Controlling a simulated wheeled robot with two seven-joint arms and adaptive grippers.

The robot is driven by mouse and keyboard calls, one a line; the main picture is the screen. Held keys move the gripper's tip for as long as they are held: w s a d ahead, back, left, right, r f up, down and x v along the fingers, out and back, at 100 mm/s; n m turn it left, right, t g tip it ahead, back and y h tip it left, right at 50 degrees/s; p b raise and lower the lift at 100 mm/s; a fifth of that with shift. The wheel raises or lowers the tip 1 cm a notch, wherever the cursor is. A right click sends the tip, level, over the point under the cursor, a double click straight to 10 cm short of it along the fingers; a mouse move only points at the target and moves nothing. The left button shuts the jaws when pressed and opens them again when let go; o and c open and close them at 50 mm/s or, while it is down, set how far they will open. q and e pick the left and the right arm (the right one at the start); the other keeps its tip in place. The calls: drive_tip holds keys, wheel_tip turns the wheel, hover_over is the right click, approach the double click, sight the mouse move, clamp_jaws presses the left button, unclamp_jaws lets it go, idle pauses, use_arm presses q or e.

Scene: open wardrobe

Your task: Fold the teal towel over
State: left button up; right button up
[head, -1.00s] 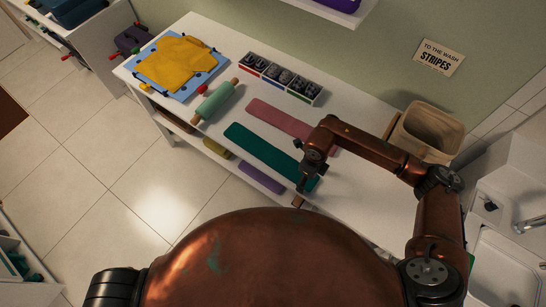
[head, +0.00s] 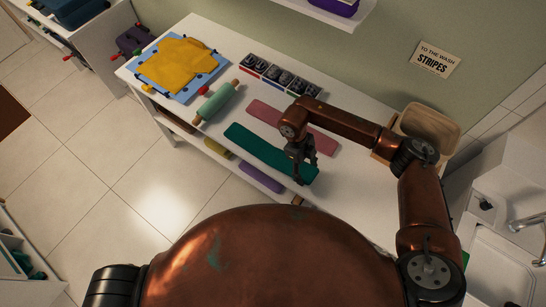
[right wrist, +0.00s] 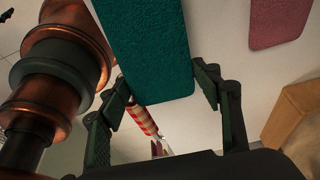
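The teal towel (head: 262,148) lies flat as a long strip on the white table, running from upper left to lower right. My right gripper (head: 302,176) is over its right end, pointing down. In the right wrist view, the end of the teal towel (right wrist: 150,45) reaches between the two fingers of my right gripper (right wrist: 163,92). The fingers are spread apart on either side of it, with no clear grip on the cloth. I cannot tell whether they touch it. My left gripper is not in view.
A pink strip (head: 266,113) lies behind the teal one. A green rolling pin (head: 217,101), a yellow cloth (head: 178,62) on a blue board, and a divided box (head: 280,76) stand farther left and back. A bin (head: 428,131) is at right. A striped item (right wrist: 142,118) shows below.

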drive_tip(key=shift+w+a+r+h, duration=0.1)
drive_tip(key=shift+a+r+h, duration=0.2)
drive_tip(key=shift+r, duration=0.3)
drive_tip(key=shift+d, duration=0.1)
drive_tip(key=shift+w+a+r+g, duration=0.2)
drive_tip(key=shift+a+r+g, duration=0.1)
drive_tip(key=shift+r, duration=0.1)
drive_tip(key=shift+w+a+r+g+h, duration=0.15)
drive_tip(key=shift+a+r+g+h, duration=0.1)
drive_tip(key=shift+r+h, duration=0.2)
drive_tip(key=shift+w+a+r+g+h, duration=0.15)
drive_tip(key=shift+r+g+h, duration=0.15)
drive_tip(key=shift+r, duration=0.2)
drive_tip(key=shift+w+a+r+h+p, duration=0.2)
drive_tip(key=shift+a+r+p, duration=0.1)
drive_tip(key=shift+r, duration=0.1)
drive_tip(key=shift+w+a+r+h+p, duration=0.15)
drive_tip(key=shift+r+p, duration=0.15)
drive_tip(key=shift+r, duration=0.1)
drive_tip(key=shift+w+a+r+g+h+p, duration=0.25)
drive_tip(key=shift+a+r+g+h+p, duration=0.15)
drive_tip(key=shift+a+g, duration=0.05)
